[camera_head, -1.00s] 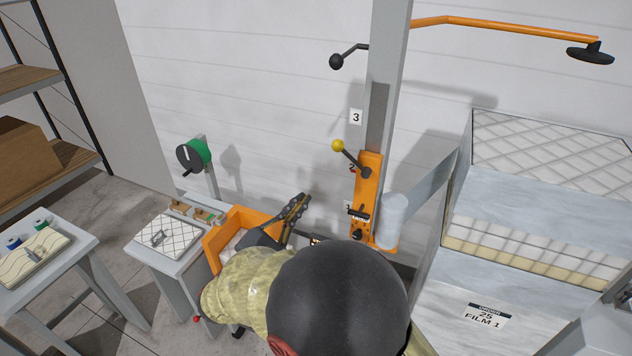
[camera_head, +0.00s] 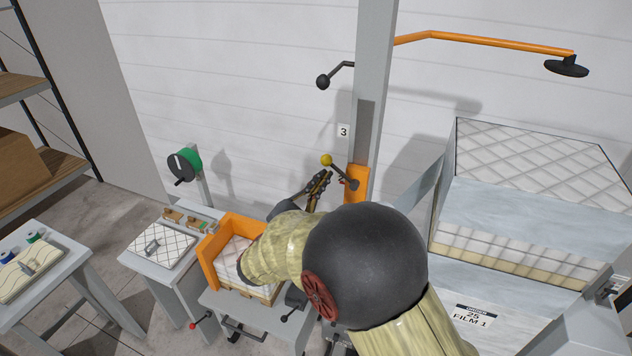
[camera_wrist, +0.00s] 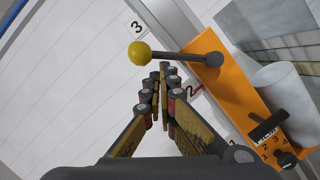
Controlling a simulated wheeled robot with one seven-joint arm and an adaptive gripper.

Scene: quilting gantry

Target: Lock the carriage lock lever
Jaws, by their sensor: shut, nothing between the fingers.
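A lever with a yellow ball knob (camera_head: 326,160) is mounted on the orange carriage (camera_head: 357,180) of the grey upright column. Its dark rod slants up and left from its pivot in the head view. In the wrist view the yellow knob (camera_wrist: 139,53) sits left of the pivot on the orange plate (camera_wrist: 232,82), beyond my fingertips. My gripper (camera_head: 325,175) is shut and empty, just below the knob in the head view. The wrist view shows its fingertips (camera_wrist: 160,72) together, below the lever rod; whether they touch it I cannot tell. My arm hides the carriage's lower part in the head view.
The column (camera_head: 372,75) carries a black-knobbed handle (camera_head: 323,82). A white roll (camera_wrist: 282,90) and a small black selector (camera_wrist: 268,128) sit on the carriage. An orange bin (camera_head: 212,262) stands below left; a quilted stack (camera_head: 540,165) stands right.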

